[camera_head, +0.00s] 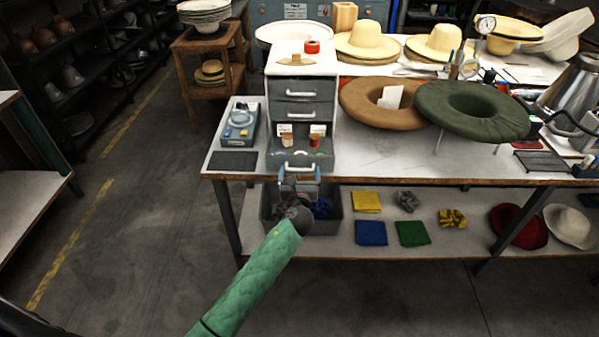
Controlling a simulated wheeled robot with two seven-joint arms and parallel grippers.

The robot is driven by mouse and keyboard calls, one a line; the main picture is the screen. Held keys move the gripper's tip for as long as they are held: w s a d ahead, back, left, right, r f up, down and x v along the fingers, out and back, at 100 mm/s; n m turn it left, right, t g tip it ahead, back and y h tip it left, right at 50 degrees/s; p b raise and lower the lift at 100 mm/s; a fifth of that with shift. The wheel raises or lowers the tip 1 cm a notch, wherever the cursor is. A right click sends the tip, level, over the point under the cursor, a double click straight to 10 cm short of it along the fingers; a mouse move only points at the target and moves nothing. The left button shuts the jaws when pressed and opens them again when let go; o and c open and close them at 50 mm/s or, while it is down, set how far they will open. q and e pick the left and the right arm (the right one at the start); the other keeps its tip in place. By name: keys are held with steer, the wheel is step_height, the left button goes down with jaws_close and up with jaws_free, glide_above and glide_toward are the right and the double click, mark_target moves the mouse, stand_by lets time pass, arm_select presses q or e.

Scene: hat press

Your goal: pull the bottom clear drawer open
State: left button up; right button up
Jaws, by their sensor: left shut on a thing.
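A white-topped cabinet (301,68) stands on the near left part of the workbench. It has two grey drawers (302,88) with pale bar handles above, and a clear drawer (302,157) at the bottom. Small orange and red items and white labels show at the clear drawer. Its light blue handle (283,172) sits low on the front, near the bench edge. My left gripper (299,177), on the green-sleeved arm, reaches up from below and is shut on this handle. The fingertips are small and partly hidden. My right gripper is not in view.
A small blue-grey device (240,124) and dark mat (233,161) lie left of the cabinet. A brown ring-shaped hat form (360,112) and a green one (440,106) stand right. A grey bin (331,222) sits on the lower shelf behind my gripper. Floor is clear at left.

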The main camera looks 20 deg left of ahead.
arm_select(q)
steer(key=shift+d, duration=0.15)
steer(key=o, duration=1.1)
steer(key=b+v, duration=0.1)
steer(key=v, duration=0.6)
steer(key=shift+s+d+b, duration=0.2)
steer(key=shift+s+b, duration=0.15)
steer(key=shift+s, duration=0.05)
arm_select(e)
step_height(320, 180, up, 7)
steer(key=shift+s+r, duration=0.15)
